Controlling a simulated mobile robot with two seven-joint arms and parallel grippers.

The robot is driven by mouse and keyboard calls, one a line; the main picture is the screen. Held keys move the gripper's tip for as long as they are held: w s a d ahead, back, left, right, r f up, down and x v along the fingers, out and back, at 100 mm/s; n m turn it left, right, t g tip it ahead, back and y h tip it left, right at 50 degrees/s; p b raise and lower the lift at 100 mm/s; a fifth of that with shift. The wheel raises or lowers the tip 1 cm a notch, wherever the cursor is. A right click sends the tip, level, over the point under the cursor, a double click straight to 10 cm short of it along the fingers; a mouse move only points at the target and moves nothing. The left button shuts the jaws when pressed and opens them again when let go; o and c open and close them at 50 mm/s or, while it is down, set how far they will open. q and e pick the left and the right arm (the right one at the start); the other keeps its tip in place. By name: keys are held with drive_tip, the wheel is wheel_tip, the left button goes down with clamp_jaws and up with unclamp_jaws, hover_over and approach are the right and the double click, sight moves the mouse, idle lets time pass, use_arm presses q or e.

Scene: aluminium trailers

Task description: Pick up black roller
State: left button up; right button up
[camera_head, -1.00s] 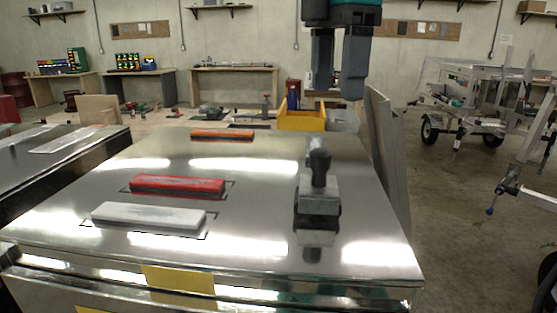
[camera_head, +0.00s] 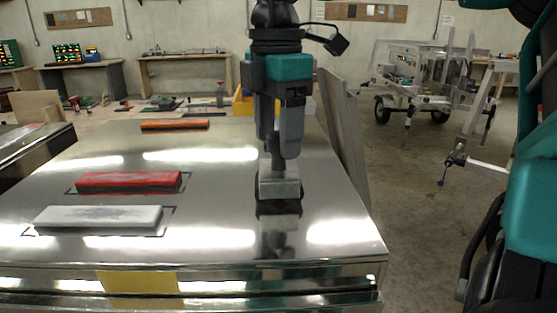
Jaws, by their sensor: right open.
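The black roller (camera_head: 278,186) stands upright on the shiny metal table top (camera_head: 220,235), right of its middle. It has a grey block-like body and a dark upright handle. My right gripper (camera_head: 278,146) points down directly over it, its two grey fingers apart at the height of the handle. The fingers and gripper hide most of the handle, and I cannot tell whether they touch it.
A red bar (camera_head: 130,181), a white bar (camera_head: 98,217) and an orange bar (camera_head: 174,125) lie on the table's left part. A yellow bin (camera_head: 242,106) is behind the gripper. A grey board (camera_head: 343,130) leans at the table's right edge.

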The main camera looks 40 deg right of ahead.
wheel_tip(320, 180, down, 2)
clamp_jaws()
idle(0.7)
